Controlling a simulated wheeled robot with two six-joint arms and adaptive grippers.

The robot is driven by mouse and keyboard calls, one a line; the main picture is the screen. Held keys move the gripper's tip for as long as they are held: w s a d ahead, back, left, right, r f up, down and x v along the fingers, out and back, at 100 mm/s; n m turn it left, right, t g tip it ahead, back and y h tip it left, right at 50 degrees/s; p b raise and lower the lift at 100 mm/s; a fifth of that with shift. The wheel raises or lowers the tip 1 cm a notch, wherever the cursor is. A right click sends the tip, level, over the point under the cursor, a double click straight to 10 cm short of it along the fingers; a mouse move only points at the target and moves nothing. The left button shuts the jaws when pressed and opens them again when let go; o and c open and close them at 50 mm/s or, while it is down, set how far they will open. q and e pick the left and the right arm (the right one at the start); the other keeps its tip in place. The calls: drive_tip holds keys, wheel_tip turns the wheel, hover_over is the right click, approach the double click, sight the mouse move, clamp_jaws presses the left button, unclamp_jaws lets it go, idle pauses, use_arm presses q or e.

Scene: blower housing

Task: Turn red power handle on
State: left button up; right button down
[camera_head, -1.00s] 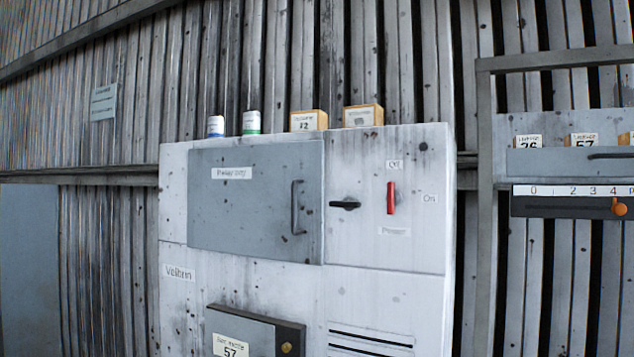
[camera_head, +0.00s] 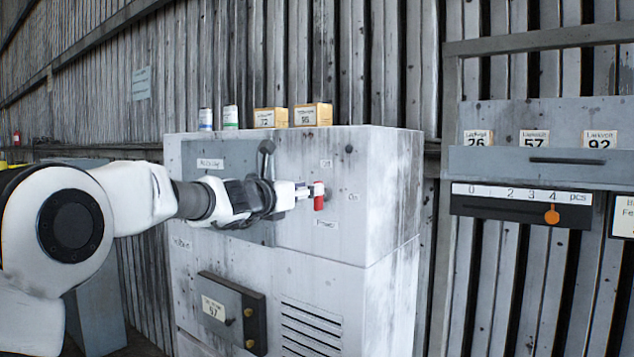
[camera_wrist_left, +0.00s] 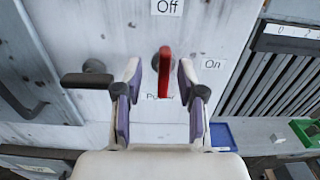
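The red power handle (camera_head: 319,198) is on the upper right front of the white-grey cabinet (camera_head: 350,240). In the left wrist view the red handle (camera_wrist_left: 165,75) stands upright, below the "Off" label (camera_wrist_left: 167,7) and left of the "On" label (camera_wrist_left: 213,64). My left gripper (camera_head: 305,191) reaches it from the left. In the left wrist view my left gripper (camera_wrist_left: 160,80) is open, its purple-padded fingers on either side of the red handle with gaps showing on both sides. The "Power" label is partly hidden behind the handle. My right gripper is not in view.
A black lever (camera_wrist_left: 87,80) is just left of my left fingers. Two cans (camera_head: 230,117) and two boxes (camera_head: 313,115) stand on the cabinet. A lower panel (camera_head: 232,310) sticks out below. At right is a shelf (camera_head: 540,160) with a slider scale (camera_head: 520,205).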

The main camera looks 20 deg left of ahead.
use_arm(q)
drive_tip(key=w+d+p, duration=0.1)
drive_tip(key=w+d, duration=0.1)
drive_tip(key=shift+w+r+p, duration=0.35)
drive_tip(key=shift+r, duration=0.05)
drive_tip(key=shift+w+d+f, duration=0.15)
drive_tip(key=shift+w, duration=0.15)
drive_tip(key=shift+a+f, duration=0.25)
drive_tip(key=shift+a, duration=0.15)
drive_tip(key=shift+c, duration=0.3)
drive_tip(key=c, duration=0.5)
drive_tip(key=shift+s+d+r, duration=0.1)
drive_tip(key=shift+d+r, duration=0.05)
clamp_jaws()
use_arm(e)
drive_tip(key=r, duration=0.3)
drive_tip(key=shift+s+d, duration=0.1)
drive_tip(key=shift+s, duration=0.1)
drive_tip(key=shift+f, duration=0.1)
